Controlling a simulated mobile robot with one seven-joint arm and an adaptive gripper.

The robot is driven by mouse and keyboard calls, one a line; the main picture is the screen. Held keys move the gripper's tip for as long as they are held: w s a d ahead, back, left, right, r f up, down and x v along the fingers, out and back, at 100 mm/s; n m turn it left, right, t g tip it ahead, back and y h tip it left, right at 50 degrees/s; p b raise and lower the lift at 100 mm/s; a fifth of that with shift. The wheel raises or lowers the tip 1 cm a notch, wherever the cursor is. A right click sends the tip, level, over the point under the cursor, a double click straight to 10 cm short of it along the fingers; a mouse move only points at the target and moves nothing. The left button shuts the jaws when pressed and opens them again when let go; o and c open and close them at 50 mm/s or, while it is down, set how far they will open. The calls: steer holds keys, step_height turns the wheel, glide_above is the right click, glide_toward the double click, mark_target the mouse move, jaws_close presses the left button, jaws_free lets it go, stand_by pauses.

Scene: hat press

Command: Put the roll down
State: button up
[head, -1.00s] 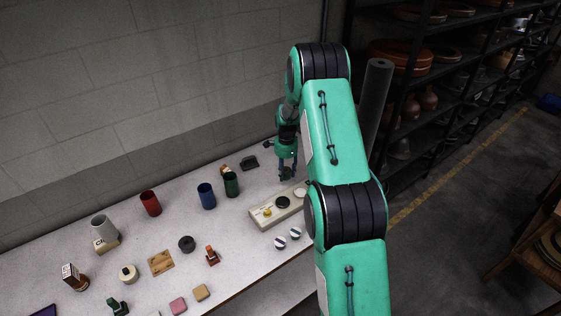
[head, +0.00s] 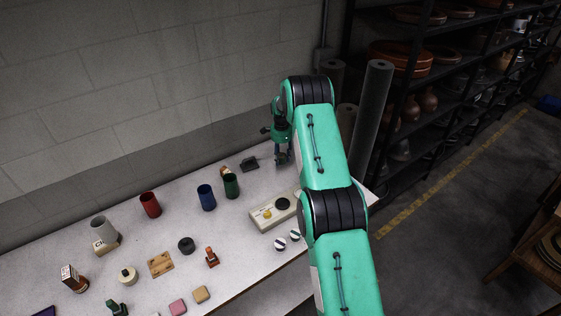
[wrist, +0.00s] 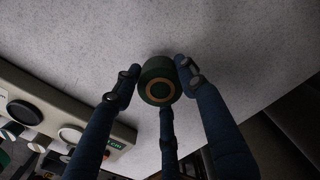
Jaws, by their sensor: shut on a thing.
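The roll (wrist: 159,83) is a short dark green cylinder with a tan ring on its end face. In the wrist view it sits between the fingertips of my gripper (wrist: 157,78), which is shut on it. In the head view my gripper (head: 283,157) points down over the far right part of the table (head: 224,239). I cannot tell whether the roll touches the tabletop.
A control box with round buttons (head: 267,213) stands in front of my gripper. A green cup (head: 231,186), a blue cup (head: 206,197) and a small black item (head: 249,164) are to the left. The wall is behind. Bare tabletop surrounds the roll.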

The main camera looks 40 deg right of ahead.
mark_target(280, 160)
steer(key=shift+w+d+f, duration=0.1)
steer(key=shift+w+d, duration=0.1)
steer(key=shift+w, duration=0.25)
steer(key=shift+w+d, duration=0.2)
steer(key=shift+w, duration=0.25)
steer(key=shift+f, duration=1.75)
steer(key=shift+f, duration=0.1)
steer(key=o, duration=1.2)
steer(key=shift+c, duration=0.2)
step_height(280, 160, up, 12)
steer(key=shift+r, duration=0.15)
